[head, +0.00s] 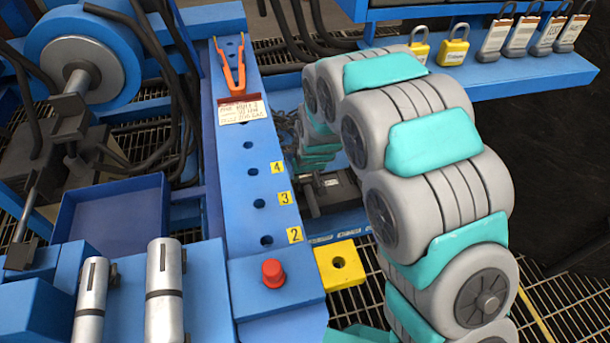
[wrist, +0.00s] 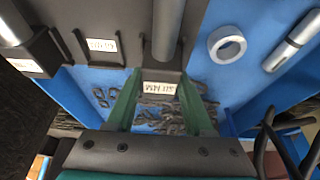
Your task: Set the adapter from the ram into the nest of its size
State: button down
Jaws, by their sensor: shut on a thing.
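In the wrist view, my gripper (wrist: 160,88) has two green fingers, one on each side of a dark block with a white size label (wrist: 160,88). A dark grey cylinder (wrist: 166,30), which looks to be the adapter, stands above this block. Where the fingers touch the piece is hard to see. To the left are another dark holder with a label (wrist: 101,45) and a dark block (wrist: 36,52) with a silver cylinder (wrist: 12,22) in it. I cannot read the labels surely. In the head view, my arm hides my gripper.
A loose silver ring (wrist: 227,45) lies on blue metal, near a slotted silver cylinder (wrist: 295,42). The head view shows a blue beam (head: 245,190) with numbered holes, a red knob (head: 272,272), a yellow block (head: 339,265), an empty blue tray (head: 112,215) and padlocks (head: 455,46).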

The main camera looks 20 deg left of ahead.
jog(key=shift+f, duration=0.75)
dwell(0.4)
jog(key=shift+c, duration=1)
grip_release()
jog(key=shift+f, duration=0.1)
jog(key=v, duration=0.7)
jog(key=shift+w, duration=0.1)
jog(key=shift+s+d+r, duration=0.15)
jog(key=shift+s+r, duration=0.05)
jog(key=shift+r, duration=0.15)
